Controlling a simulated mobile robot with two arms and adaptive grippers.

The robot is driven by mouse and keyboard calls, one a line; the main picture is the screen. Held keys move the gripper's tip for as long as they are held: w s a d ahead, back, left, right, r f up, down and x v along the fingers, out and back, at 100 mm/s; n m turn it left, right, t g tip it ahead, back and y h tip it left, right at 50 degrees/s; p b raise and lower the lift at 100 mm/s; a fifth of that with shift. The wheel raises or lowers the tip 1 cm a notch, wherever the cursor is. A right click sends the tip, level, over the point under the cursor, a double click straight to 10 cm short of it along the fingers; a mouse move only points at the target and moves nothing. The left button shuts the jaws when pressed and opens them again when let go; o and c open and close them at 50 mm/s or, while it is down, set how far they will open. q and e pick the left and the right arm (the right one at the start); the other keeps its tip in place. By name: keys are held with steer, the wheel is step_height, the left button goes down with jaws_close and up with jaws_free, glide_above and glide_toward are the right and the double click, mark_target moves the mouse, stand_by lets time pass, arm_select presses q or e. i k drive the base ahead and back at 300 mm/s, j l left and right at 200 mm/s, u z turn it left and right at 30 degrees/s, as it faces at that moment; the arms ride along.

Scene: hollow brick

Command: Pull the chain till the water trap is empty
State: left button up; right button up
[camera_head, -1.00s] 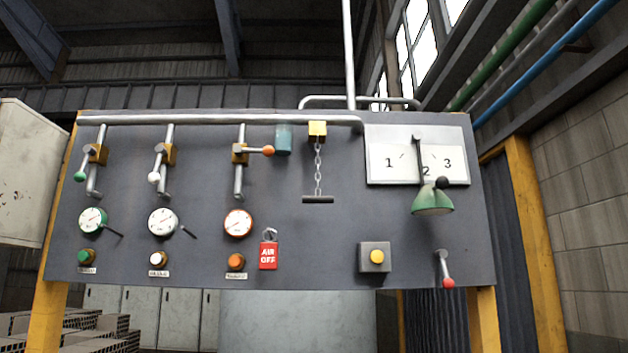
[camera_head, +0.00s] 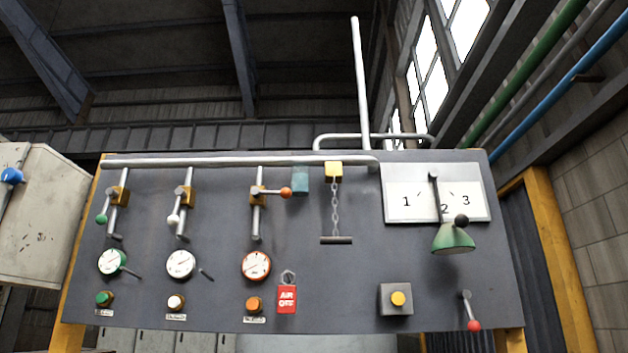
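A chain (camera_head: 335,208) hangs from a yellow block (camera_head: 333,172) under the horizontal pipe on the grey panel. A dark bar handle (camera_head: 336,240) hangs level at its lower end. A translucent blue-green container (camera_head: 300,181), which looks like the water trap, sits left of the yellow block; its fill level cannot be told. Neither of my grippers is in view, and nothing touches the chain or its handle.
The panel (camera_head: 340,290) carries several valves and gauges.

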mark_target(335, 241)
steer(key=i+j+z, duration=0.15)
steer(key=j+z, duration=0.2)
steer(key=j, duration=0.5)
steer(key=j+z, duration=0.3)
steer(key=j, duration=0.55)
